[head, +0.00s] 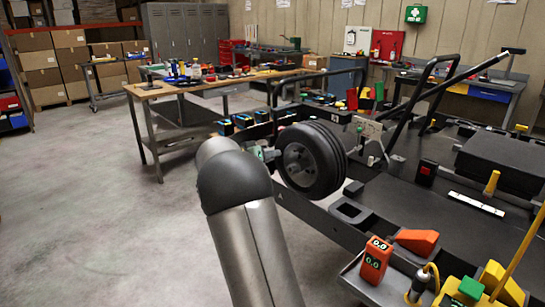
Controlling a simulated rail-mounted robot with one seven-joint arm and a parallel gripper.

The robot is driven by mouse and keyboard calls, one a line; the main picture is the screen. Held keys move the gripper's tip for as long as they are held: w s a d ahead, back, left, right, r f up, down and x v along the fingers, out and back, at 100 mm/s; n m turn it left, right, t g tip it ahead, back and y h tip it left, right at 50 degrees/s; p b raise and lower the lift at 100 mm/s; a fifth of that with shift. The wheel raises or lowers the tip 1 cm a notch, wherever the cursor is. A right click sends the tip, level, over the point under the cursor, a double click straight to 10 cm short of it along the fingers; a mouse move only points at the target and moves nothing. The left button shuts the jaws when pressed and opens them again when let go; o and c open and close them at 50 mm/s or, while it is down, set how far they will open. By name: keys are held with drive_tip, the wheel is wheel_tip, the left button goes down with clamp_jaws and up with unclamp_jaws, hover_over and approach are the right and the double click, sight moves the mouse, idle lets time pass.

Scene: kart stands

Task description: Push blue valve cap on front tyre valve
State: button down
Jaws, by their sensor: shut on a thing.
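The front tyre (312,160) is black with a dark grey hub and stands upright at the near left corner of the kart. My grey arm comes up from the bottom edge, bends at a dark joint and covers part of the view left of the tyre. A small grey-green part at the end of my arm, my gripper (267,153), shows close to the tyre's left side. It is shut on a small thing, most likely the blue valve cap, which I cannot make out. The tyre valve is too small to see, and I cannot tell whether cap and valve touch.
The dark kart stand (400,205) fills the right. A wooden-topped bench (150,91) with bottles stands behind. Bare concrete floor (90,220) lies at left.

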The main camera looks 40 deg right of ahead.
drive_tip(key=shift+f+b, duration=0.25)
drive_tip(key=shift+b, duration=0.75)
drive_tip(key=shift+b+x, duration=0.8)
drive_tip(key=shift+x, duration=2.05)
drive_tip(key=shift+r, duration=0.15)
drive_tip(key=shift+b, duration=1.7)
drive_tip(key=shift+b+x, duration=0.55)
drive_tip(key=shift+x, duration=0.9)
drive_tip(key=c, duration=1.3)
unclamp_jaws()
drive_tip(key=v, duration=1.7)
drive_tip(key=shift+a+r+b, duration=0.15)
drive_tip(key=shift+b, duration=0.15)
